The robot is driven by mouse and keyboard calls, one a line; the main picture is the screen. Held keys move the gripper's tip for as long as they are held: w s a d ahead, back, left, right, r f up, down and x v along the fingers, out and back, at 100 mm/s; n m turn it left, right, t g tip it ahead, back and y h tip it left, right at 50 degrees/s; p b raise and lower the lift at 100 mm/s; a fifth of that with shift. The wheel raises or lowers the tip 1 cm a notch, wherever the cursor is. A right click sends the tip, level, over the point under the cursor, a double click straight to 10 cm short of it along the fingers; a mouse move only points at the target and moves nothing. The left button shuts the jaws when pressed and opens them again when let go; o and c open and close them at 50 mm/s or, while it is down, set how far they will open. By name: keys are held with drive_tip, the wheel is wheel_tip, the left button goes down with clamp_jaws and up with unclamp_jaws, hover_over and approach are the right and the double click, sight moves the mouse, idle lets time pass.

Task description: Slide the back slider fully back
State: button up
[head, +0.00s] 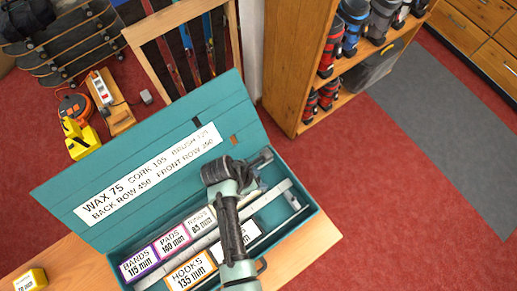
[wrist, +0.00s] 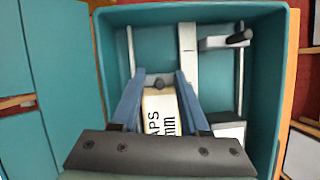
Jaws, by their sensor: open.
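The back slider (wrist: 157,76) is a pale plate with a dark round knob, on the thin rail at the lid side of the teal box (wrist: 112,14). In the wrist view my gripper (wrist: 159,80) is open, with one blue finger on each side of the knob. I cannot tell whether either finger touches it. A carton with a partly hidden label ending in "APS" (wrist: 160,112) lies just below the slider, between the fingers. In the head view my arm hides the back slider and the fingertips.
A pale central strip (wrist: 188,50) divides the rows. Cartons of bands (head: 139,264), pads (head: 171,239) and hooks (head: 189,273) fill the near end. The lid (head: 150,150) stands open behind.

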clamp_jaws()
idle(1.3)
